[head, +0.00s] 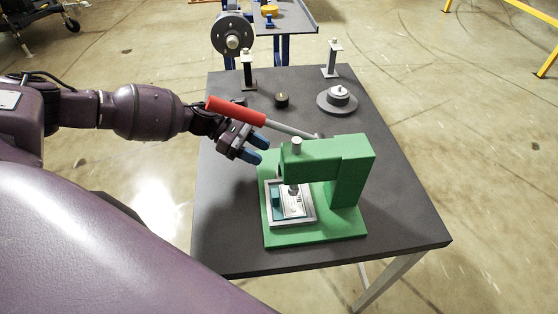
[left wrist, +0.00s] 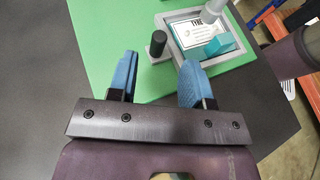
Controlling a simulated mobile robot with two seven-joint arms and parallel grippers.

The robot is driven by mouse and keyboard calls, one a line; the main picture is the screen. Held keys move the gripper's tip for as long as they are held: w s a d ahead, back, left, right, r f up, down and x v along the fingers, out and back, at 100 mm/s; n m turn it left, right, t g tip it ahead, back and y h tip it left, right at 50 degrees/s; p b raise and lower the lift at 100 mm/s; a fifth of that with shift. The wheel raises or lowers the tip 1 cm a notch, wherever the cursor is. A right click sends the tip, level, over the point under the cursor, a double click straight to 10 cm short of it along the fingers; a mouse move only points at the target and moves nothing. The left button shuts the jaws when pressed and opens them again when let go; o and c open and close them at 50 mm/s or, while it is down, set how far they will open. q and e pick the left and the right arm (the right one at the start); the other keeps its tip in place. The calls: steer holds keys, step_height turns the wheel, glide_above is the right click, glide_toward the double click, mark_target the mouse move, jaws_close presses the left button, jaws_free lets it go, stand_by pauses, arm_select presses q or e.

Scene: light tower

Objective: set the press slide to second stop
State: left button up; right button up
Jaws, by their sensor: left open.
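The green press (head: 352,170) stands on the dark table, with a red-handled lever (head: 235,110) slanting up to the left. A pale round post (head: 296,147) rises from the head of the press, and a grey ram shows below it. On the base, a grey frame (head: 271,220) holds a printed card (head: 292,203) and a teal block (head: 276,198). My left gripper (head: 258,149) is open and empty, just left of the press head, below the lever. In the left wrist view, a dark upright knob (left wrist: 157,44) shows beyond the blue fingers (left wrist: 157,75). Which part is the slide is unclear.
On the table (head: 405,210) behind the press are a round grey weight-like piece (head: 337,99), a black knob (head: 282,100) and two small stands (head: 332,60). A grey wheel (head: 232,35) stands beyond the table. The table's front left is clear.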

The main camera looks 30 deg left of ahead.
arm_select(q)
steer(key=shift+p+x, duration=0.3)
steer(key=shift+x, duration=2.9)
jaws_close()
